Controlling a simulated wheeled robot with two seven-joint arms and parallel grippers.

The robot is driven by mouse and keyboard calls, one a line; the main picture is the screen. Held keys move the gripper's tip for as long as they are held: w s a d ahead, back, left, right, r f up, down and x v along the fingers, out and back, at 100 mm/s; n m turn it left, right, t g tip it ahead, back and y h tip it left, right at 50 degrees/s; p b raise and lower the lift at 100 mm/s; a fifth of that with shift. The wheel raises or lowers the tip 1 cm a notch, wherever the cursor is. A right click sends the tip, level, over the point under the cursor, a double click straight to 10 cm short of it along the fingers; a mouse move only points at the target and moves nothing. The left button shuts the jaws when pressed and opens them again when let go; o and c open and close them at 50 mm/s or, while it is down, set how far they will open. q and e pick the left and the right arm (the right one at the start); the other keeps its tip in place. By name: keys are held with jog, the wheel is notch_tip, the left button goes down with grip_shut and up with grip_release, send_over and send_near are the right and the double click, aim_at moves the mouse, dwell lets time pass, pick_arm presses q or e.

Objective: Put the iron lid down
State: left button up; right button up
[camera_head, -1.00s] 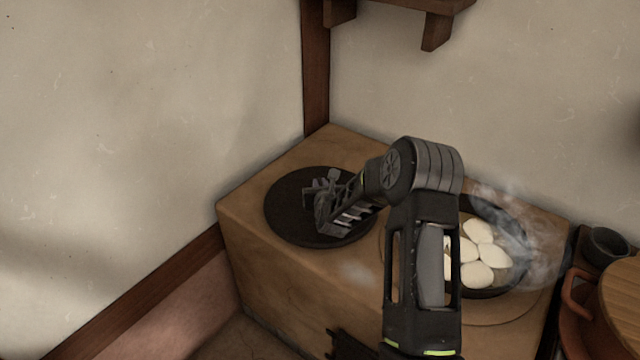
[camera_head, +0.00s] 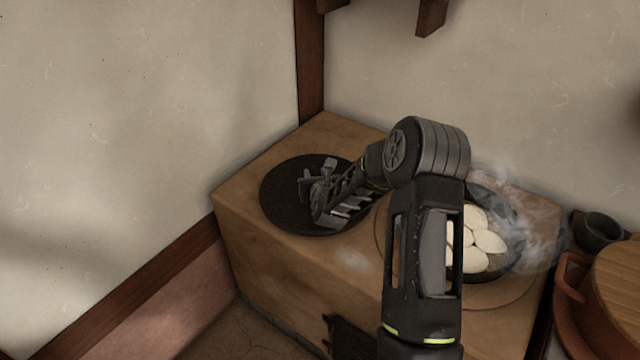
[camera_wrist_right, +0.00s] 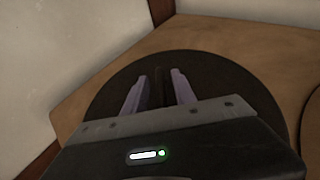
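The iron lid (camera_head: 279,207) is a dark, flat round disc. It lies flat on the left part of the tan stove top (camera_head: 240,192). It also fills the middle of the right wrist view (camera_wrist_right: 232,93). My right gripper (camera_head: 322,194) is low over the middle of the lid, coming from the right. In the right wrist view its two fingers (camera_wrist_right: 158,92) stand apart, one on each side of a dark upright handle. Narrow dark gaps seem to show beside the handle. My left gripper is not in view.
A steaming pan (camera_head: 508,268) with several white pieces sits on the right of the stove, partly behind my right arm. A small dark bowl (camera_head: 598,232) and a reddish pot with a wooden lid (camera_head: 618,275) stand farther right. Walls (camera_head: 150,120) close the corner behind.

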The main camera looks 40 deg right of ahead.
jog(key=v, duration=0.9)
jog(key=shift+s+a+r, duration=0.1)
jog(key=shift+s, duration=0.1)
